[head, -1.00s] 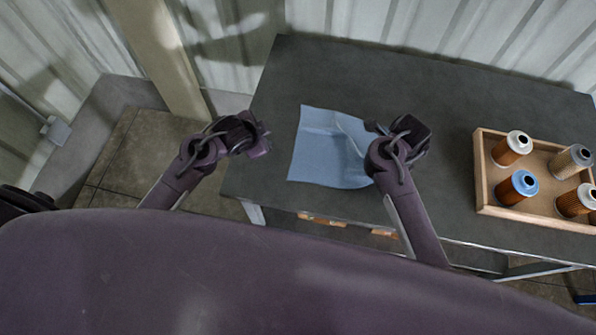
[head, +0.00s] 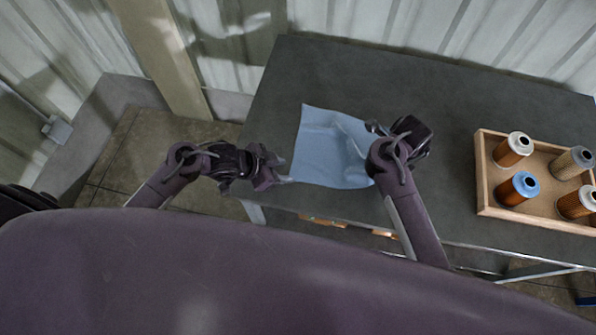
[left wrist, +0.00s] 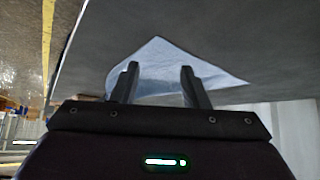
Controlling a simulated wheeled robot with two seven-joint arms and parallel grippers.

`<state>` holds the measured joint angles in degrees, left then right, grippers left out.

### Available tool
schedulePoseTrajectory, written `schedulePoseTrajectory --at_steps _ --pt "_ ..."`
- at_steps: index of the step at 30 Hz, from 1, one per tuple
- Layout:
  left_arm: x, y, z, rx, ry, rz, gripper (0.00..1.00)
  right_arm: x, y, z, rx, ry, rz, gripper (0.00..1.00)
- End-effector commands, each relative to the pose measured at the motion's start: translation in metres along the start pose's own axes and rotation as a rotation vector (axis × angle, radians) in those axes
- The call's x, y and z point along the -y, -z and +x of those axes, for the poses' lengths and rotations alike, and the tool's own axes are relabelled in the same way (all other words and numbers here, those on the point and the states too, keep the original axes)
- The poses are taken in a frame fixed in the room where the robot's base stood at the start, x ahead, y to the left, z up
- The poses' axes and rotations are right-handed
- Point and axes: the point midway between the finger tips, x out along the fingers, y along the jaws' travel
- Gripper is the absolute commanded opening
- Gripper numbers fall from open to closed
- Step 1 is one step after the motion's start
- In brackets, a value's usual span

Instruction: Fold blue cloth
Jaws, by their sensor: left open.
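The blue cloth (head: 322,158) lies on the dark grey table, mostly flat, with a raised crease on its right side. It also shows in the left wrist view (left wrist: 160,58), beyond and between the finger tips. My left gripper (head: 288,181) is open and empty at the cloth's near left corner; contact cannot be told. In the left wrist view its two fingers (left wrist: 158,75) are spread apart. My right gripper (head: 372,128) is at the cloth's right edge, over the table. Its fingers are largely hidden by its own wrist, so its grip cannot be told.
A wooden tray (head: 483,190) with several filter cartridges, one blue-topped (head: 518,188), stands on the right of the table (head: 430,85). The table's back middle is clear. A corrugated wall (head: 400,22) stands behind it. The table's near edge is close to the cloth.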

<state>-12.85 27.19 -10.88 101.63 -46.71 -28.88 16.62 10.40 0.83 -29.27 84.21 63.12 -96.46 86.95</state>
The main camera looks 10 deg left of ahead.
Motion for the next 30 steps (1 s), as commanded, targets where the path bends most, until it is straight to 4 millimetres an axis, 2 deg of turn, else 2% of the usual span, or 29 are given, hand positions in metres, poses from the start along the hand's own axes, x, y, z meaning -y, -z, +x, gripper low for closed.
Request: schedulePoseTrajectory --at_steps 3,10,28,30 --pt "0.000 0.001 0.017 0.000 -0.001 0.000 0.41 0.000 0.000 0.000 0.000 0.000 0.000 0.00" --pt "0.000 0.001 0.037 -0.001 0.000 0.002 0.41 0.000 0.000 0.000 0.000 0.000 0.000 0.00" --pt "0.000 0.000 0.045 0.000 0.000 0.001 0.41 0.000 0.000 0.000 0.000 0.000 0.000 0.00" --pt "0.000 0.000 0.045 0.001 0.000 0.001 0.36 0.000 0.000 0.000 0.000 0.000 0.000 0.00"
